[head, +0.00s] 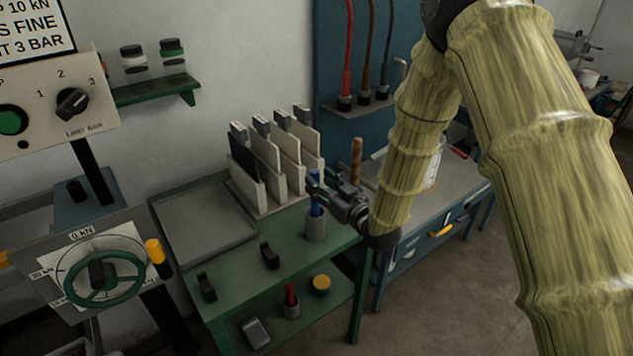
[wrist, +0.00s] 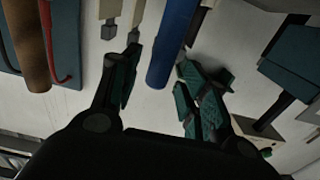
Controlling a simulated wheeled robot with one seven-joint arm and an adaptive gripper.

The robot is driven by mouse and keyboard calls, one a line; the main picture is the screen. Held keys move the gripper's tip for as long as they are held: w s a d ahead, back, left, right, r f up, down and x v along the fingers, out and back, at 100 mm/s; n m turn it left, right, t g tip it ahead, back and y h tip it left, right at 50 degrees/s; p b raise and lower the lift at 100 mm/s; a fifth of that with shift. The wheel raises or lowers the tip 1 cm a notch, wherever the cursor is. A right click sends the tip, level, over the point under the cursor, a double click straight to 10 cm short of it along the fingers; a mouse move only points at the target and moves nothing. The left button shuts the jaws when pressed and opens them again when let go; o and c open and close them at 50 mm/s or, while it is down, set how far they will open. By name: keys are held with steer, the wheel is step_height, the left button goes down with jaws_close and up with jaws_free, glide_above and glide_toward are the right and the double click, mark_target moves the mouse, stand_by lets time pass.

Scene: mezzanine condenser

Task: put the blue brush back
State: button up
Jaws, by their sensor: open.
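The blue brush (head: 316,209) stands upright at a grey cup (head: 316,228) on the right end of the green table; its lower end is hidden by the cup. My gripper (head: 317,191) is at the brush's handle, above the cup, and partly covers it. In the wrist view the blue handle (wrist: 172,45) reaches down between the two green-padded fingers of my gripper (wrist: 160,75). The fingers are apart, with a visible gap to the handle on the left side. I cannot tell whether the right finger touches it.
A rack of upright panels (head: 272,165) stands behind the cup, with a grey tray (head: 205,225) left of it. Dark holders (head: 269,257) sit on the green table (head: 240,280). A blue workbench (head: 400,215) with a wooden-handled tool (head: 356,160) lies to the right.

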steer(key=b+v, duration=0.2)
steer(key=v, duration=0.7)
steer(key=s+d+f+m+g+h, duration=0.25)
steer(key=s+f, duration=0.25)
steer(key=f, duration=0.4)
steer(key=s+d+f+m+g+h, duration=0.1)
steer(key=s+d+f+g+h, duration=0.15)
steer(key=s+f, duration=0.45)
steer(key=s+d+f+m+g+h, duration=0.1)
steer(key=s+d+f+h, duration=0.2)
steer(key=f, duration=0.8)
steer(key=s+d+f+m+g+h, duration=0.1)
steer(key=s+d+f+g, duration=0.1)
steer(key=s, duration=0.7)
steer(key=s+d+f+m+g, duration=0.1)
steer(key=s+d+f+g, duration=0.2)
steer(key=s+f, duration=0.3)
steer(key=s+d+f+m+g+h, duration=0.1)
steer(key=s+f, duration=0.4)
steer(key=s, duration=0.7)
steer(key=d+g, duration=0.1)
steer(key=g, duration=0.1)
steer(key=shift+d+g+h, duration=0.3)
steer(key=shift+d, duration=0.1)
